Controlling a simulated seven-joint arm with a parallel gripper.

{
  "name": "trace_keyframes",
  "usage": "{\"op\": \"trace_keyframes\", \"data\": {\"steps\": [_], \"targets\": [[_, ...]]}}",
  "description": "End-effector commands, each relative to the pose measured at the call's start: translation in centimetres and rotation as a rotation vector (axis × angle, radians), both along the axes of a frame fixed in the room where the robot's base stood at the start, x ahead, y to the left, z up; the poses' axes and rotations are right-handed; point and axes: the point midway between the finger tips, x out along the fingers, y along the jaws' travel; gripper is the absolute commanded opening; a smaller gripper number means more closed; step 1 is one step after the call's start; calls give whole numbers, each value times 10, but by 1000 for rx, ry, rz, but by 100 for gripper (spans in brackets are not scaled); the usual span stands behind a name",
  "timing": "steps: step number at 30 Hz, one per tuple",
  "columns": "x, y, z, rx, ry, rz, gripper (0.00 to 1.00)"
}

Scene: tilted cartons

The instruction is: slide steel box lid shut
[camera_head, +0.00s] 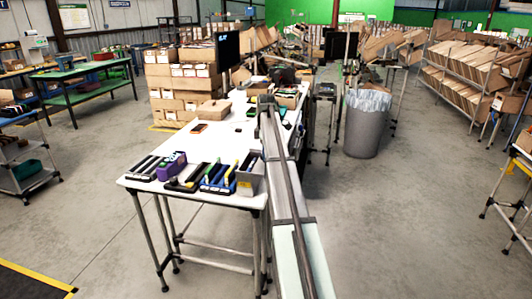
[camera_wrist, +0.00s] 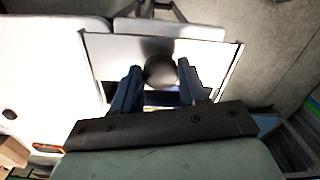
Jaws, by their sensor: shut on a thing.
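The steel box lid (camera_wrist: 112,58) is a flat, pale grey plate with thin raised side edges, seen from above in the wrist view. A dark round knob (camera_wrist: 160,69) stands on it near the middle. My gripper (camera_wrist: 160,75) has its two blue fingers on either side of the knob and is shut on it. Between the fingers, below the knob, a strip of dark blue and white shows past the lid's near edge. My wrist hides most of what lies on that side. In the head view I cannot make out the fingers or the lid.
A white table (camera_head: 225,133) carries dark and blue trays (camera_head: 217,178), a purple holder (camera_head: 171,166) and a grey box (camera_head: 249,176) at its near end. Cartons (camera_head: 183,85) are stacked beyond it.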

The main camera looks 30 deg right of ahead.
Motion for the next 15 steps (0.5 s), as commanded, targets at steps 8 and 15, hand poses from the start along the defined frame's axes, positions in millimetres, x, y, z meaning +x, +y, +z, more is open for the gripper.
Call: {"op": "trace_keyframes", "data": {"steps": [8, 15], "targets": [[20, 18, 0, 0, 0, 2, 0], [47, 46, 0, 0, 0, 1, 0]]}}
